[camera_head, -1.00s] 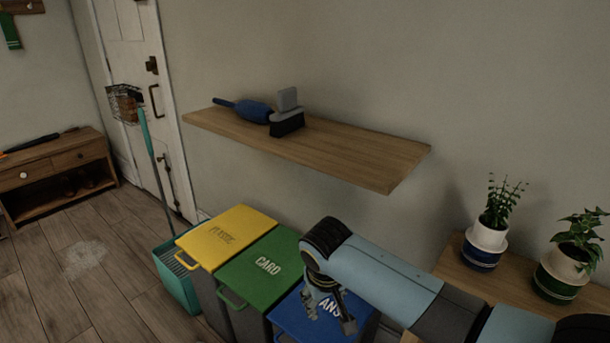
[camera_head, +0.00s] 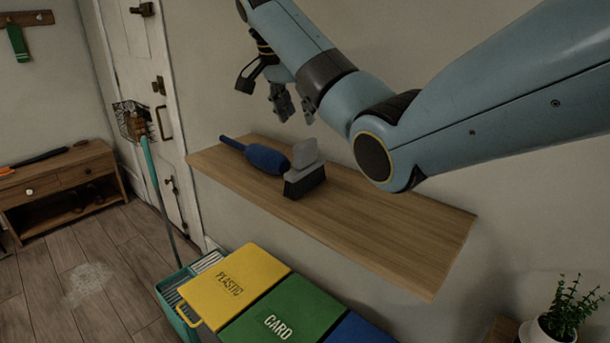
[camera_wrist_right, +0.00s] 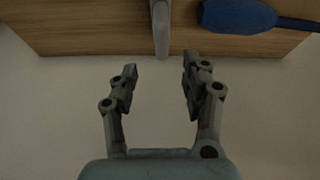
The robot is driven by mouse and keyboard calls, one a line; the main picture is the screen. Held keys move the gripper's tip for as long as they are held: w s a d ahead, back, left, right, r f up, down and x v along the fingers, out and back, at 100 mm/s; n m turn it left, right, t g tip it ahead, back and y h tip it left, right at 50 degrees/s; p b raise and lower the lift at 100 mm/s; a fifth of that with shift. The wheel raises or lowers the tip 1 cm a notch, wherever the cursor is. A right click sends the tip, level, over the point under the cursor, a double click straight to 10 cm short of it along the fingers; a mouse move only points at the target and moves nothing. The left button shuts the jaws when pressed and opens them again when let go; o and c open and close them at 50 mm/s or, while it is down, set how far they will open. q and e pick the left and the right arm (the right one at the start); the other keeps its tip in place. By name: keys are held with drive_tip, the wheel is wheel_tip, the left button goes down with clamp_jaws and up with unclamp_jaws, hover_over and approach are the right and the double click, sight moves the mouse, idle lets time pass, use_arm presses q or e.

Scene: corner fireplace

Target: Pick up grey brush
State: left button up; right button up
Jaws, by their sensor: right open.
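The grey brush (camera_head: 305,167) stands on the wooden shelf (camera_head: 400,230), its grey handle part up and its dark bristles down. In the right wrist view a grey strip of the brush (camera_wrist_right: 161,28) shows at the top, ahead of the space between the fingers. My right gripper (camera_head: 295,105) is open and empty above the shelf, just above and behind the brush in the head view. Its two fingers (camera_wrist_right: 160,80) are spread apart in the right wrist view. My left gripper is not in view.
A blue duster (camera_head: 266,158) lies on the shelf just left of the brush; it also shows in the right wrist view (camera_wrist_right: 238,15). Yellow (camera_head: 235,285) and green (camera_head: 285,312) bin lids are below. The shelf's right part is bare.

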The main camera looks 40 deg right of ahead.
sight(305, 141)
drive_tip(key=b+x, duration=0.2)
drive_tip(key=x, duration=0.2)
drive_tip(key=shift+w+f, duration=0.1)
drive_tip(key=shift+f, duration=0.05)
drive_tip(key=p+x, duration=0.1)
drive_tip(key=x, duration=0.3)
drive_tip(key=shift+w+d+f, duration=0.1)
drive_tip(key=shift+d+f, duration=0.05)
drive_tip(key=shift+f, duration=0.2)
drive_tip(key=shift+d+f, duration=0.1)
drive_tip(key=shift+f, duration=0.1)
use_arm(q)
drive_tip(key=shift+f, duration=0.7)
use_arm(e)
clamp_jaws()
